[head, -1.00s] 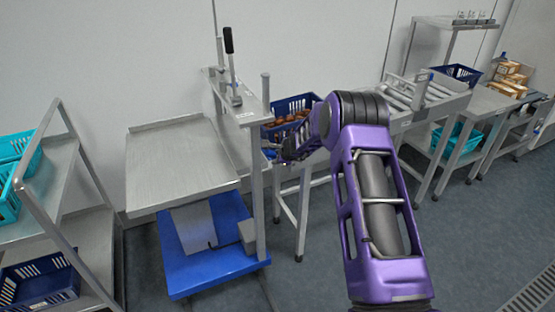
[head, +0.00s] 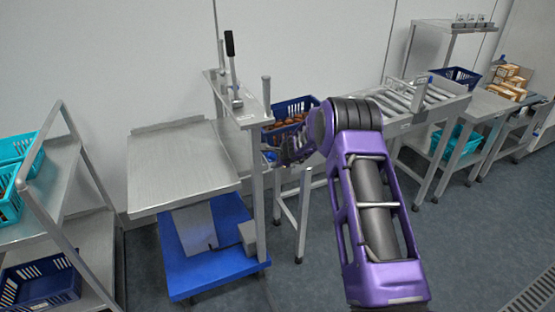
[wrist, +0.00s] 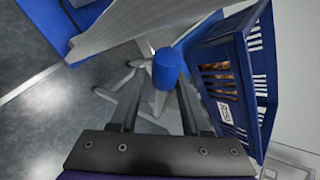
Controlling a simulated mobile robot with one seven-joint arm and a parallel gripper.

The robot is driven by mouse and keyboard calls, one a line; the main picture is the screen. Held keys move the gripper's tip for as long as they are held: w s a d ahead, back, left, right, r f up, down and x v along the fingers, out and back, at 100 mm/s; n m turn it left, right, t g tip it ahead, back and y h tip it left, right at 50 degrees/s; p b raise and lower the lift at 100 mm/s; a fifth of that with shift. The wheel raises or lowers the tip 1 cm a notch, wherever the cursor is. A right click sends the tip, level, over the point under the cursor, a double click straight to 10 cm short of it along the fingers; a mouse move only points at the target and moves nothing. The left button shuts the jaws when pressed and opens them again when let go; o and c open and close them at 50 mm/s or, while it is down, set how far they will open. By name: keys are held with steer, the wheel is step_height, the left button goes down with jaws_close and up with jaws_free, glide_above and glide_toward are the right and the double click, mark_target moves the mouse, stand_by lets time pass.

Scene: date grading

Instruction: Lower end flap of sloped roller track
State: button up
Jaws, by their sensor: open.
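The roller track (head: 418,92) shows at the upper right in the head view, its rollers partly behind my arm. A blue crate of dates (head: 293,107) stands to its left; it also fills the right of the wrist view (wrist: 262,85). My gripper (head: 272,152) is open beside this crate, at the track's left side. In the wrist view a blue cylindrical knob (wrist: 168,68) appears just ahead of my open gripper (wrist: 160,88), in line with the gap; contact cannot be told. I cannot make out the end flap or its position for sure.
A metal stand with a black-handled lever (head: 230,45) rises close left of my gripper. A steel tray table (head: 180,165) over a blue platform (head: 195,272) is further left. A shelf rack (head: 75,150) stands at far left. Open floor (head: 320,265) lies in front.

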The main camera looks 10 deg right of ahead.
steer(key=b+v, duration=0.2)
steer(key=v, duration=1.5)
steer(key=shift+r, duration=0.2)
steer(key=shift+a, duration=0.15)
